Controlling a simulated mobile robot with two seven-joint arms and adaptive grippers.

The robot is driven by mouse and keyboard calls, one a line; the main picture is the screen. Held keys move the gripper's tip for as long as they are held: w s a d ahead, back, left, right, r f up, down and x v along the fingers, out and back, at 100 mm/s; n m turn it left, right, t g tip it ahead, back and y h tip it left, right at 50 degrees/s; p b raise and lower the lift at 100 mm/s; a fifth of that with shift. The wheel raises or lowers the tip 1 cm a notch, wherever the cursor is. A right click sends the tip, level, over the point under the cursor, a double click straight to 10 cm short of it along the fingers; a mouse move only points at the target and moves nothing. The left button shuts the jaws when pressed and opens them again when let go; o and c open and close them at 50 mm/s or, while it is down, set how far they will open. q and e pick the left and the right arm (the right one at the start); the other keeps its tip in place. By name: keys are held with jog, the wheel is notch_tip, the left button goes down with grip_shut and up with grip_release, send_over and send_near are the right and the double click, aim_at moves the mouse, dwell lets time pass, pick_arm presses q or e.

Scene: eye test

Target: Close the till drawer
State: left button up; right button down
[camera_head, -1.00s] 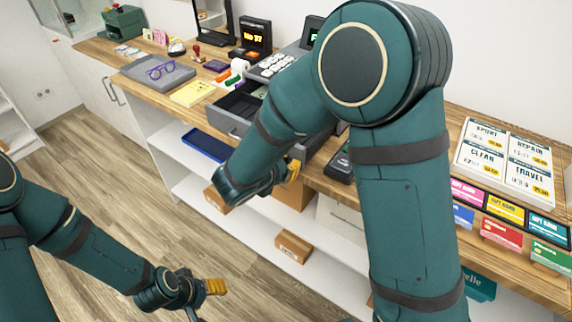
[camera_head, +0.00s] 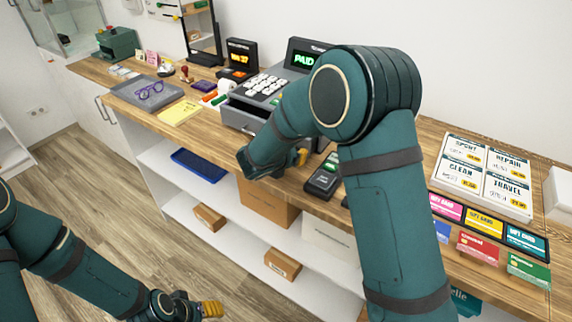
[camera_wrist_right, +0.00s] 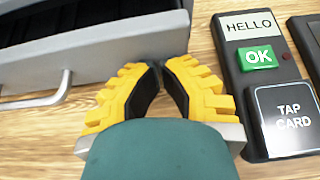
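The grey till (camera_head: 262,88) stands on the wooden counter with its lit display at the back. Its drawer (camera_head: 238,119) is partly open; my right arm hides its right part. In the right wrist view the drawer front (camera_wrist_right: 95,55) fills the upper left, with a bar handle (camera_wrist_right: 35,97) and a dark interior behind. My right gripper (camera_head: 302,157) is shut and empty. In the wrist view its yellow fingertips (camera_wrist_right: 162,64) meet at the front's lower right corner; I cannot tell whether they touch it. My left gripper (camera_head: 211,309) is low at the bottom edge, far from the till.
A card reader (camera_head: 324,178) lies right of my right gripper; it also shows in the wrist view (camera_wrist_right: 283,85). A grey tray with glasses (camera_head: 146,97) and a yellow pad (camera_head: 180,112) lie left of the till. A price board (camera_head: 482,178) lies right. Shelves with boxes are below.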

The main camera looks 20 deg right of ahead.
jog(key=w+d, duration=0.2)
jog(key=d, duration=0.1)
jog(key=shift+w+d, duration=0.15)
jog(key=shift+w, duration=0.2)
jog(key=shift+d+r, duration=0.1)
